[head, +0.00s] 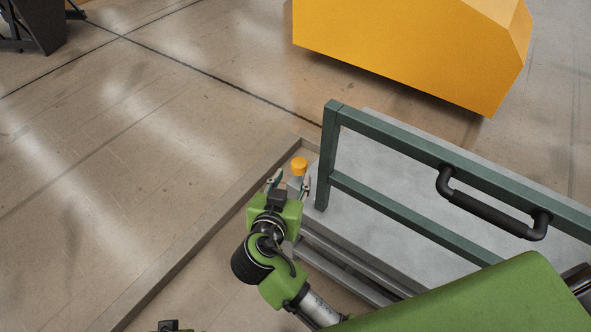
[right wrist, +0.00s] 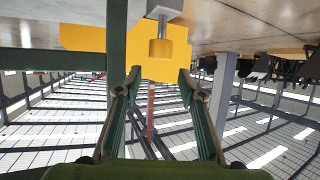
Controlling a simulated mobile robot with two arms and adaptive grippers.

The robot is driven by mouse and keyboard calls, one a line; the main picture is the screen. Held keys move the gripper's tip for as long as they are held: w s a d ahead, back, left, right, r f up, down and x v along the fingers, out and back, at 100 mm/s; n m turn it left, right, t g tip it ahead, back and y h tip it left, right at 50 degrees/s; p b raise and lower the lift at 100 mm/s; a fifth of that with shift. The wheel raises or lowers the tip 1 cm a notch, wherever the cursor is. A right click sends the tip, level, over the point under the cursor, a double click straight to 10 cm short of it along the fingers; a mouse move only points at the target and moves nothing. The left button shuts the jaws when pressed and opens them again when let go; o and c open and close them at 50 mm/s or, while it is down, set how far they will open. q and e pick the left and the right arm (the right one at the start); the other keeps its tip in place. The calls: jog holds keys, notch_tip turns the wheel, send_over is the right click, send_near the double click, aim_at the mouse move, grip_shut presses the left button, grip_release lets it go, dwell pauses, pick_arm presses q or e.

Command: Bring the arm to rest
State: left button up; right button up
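My right gripper (head: 289,182) points away from me beside the near left corner of a green-framed cart. Its two fingers are apart with nothing between them, and it also shows open in the right wrist view (right wrist: 160,78). A yellow-orange coupler cap (head: 299,166) is just past the fingertips. In the right wrist view the cap (right wrist: 160,49) sits on a grey fitting, beyond the fingers and apart from them. A small dark part (head: 168,325) at the bottom edge of the head view may belong to my left arm; its fingers cannot be made out.
The cart's green frame (head: 333,150) stands close to the right of the gripper, with a black handle (head: 495,208) on it. A large yellow block (head: 410,45) stands behind. A low grey edge (head: 210,240) runs along the floor.

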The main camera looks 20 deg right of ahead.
jog(key=shift+v, duration=1.1)
